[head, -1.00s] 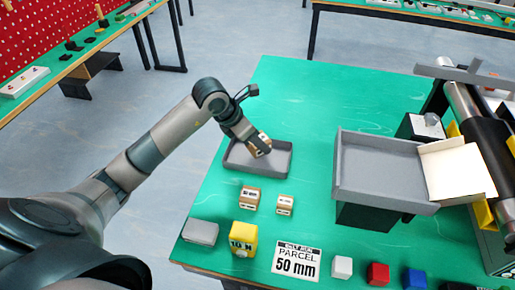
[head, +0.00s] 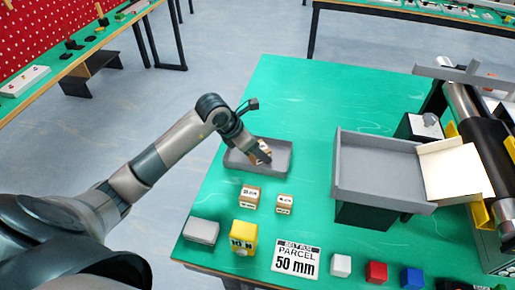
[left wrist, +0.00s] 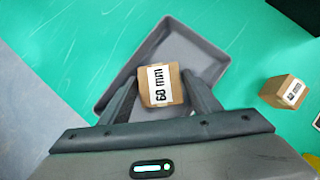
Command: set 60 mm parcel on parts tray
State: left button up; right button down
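The 60 mm parcel (left wrist: 158,87) is a small brown box with a white label reading "60 mm" in the left wrist view. My left gripper (left wrist: 160,78) has a finger on each side of it and appears shut on it. In the head view my left gripper (head: 265,155) is at the shallow grey parts tray (head: 287,158) and partly hides the parcel. The parcel is within the tray's outline; I cannot tell whether it touches the tray floor. The tray also shows in the left wrist view (left wrist: 203,56). My right gripper is not in view.
Two brown parcels (head: 250,194) (head: 284,204) stand in front of the tray. Nearer are a grey box (head: 201,231), a yellow block (head: 243,237), a "50 mm" sign (head: 297,262) and coloured cubes. A larger grey tray (head: 375,180) stands right, beside the conveyor. The green table behind is clear.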

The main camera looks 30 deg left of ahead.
pick_arm(q)
jog(key=shift+o, duration=0.2)
jog(key=shift+r, duration=0.1)
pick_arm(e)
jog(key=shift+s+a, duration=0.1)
pick_arm(q)
jog(key=shift+r, duration=0.1)
jog(key=shift+s+a+r, duration=0.15)
jog(key=shift+r, duration=0.1)
jog(key=b+v, duration=0.1)
jog(key=v, duration=1)
jog(key=shift+r+b, duration=0.15)
jog(key=shift+b, duration=0.25)
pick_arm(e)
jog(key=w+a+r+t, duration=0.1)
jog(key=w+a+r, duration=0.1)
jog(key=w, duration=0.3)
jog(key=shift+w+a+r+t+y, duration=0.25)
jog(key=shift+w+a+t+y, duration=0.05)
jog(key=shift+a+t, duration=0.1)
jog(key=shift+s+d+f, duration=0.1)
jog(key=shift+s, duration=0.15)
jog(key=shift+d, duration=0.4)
pick_arm(q)
jog(key=shift+s, duration=0.1)
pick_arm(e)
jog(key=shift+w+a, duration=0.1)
